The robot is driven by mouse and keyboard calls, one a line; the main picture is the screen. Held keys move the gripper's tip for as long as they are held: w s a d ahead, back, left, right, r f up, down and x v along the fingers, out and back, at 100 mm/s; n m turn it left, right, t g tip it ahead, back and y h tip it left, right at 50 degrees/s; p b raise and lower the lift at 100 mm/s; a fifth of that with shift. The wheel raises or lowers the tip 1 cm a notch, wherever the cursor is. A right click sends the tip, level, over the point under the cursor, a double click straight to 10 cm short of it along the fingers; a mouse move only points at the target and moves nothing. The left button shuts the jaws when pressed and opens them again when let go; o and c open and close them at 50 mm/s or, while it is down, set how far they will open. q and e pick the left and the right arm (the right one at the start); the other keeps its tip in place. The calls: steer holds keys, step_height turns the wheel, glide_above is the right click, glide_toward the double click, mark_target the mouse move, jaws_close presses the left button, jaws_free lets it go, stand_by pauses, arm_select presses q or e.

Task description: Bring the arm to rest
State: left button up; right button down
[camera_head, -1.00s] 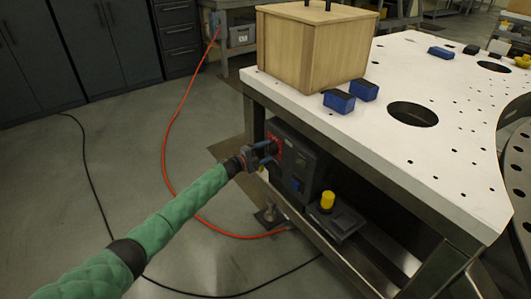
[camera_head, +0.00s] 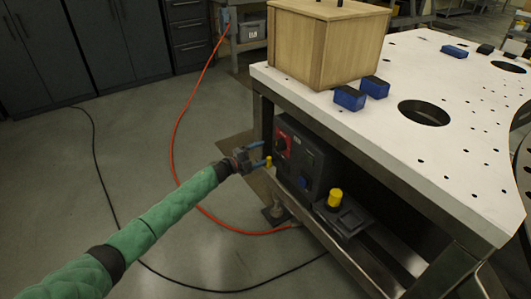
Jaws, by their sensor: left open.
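My left arm, in a green quilted sleeve, reaches in from the lower left. My left gripper (camera_head: 262,154) is open and empty, with its blue fingers pointing toward the dark control box (camera_head: 312,165) under the table. The box has a red panel with a knob (camera_head: 282,142) and a blue part low on its front. The gripper is just left of the box, with a small gap showing between them. My right gripper does not show.
The white turret plate table (camera_head: 420,150) has large round holes and an edge above the box. On it are a wooden crate (camera_head: 330,50) and blue blocks (camera_head: 350,97). A yellow button (camera_head: 335,198) stands on the lower shelf. An orange hose (camera_head: 177,125) and a black cable (camera_head: 95,150) lie on the floor.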

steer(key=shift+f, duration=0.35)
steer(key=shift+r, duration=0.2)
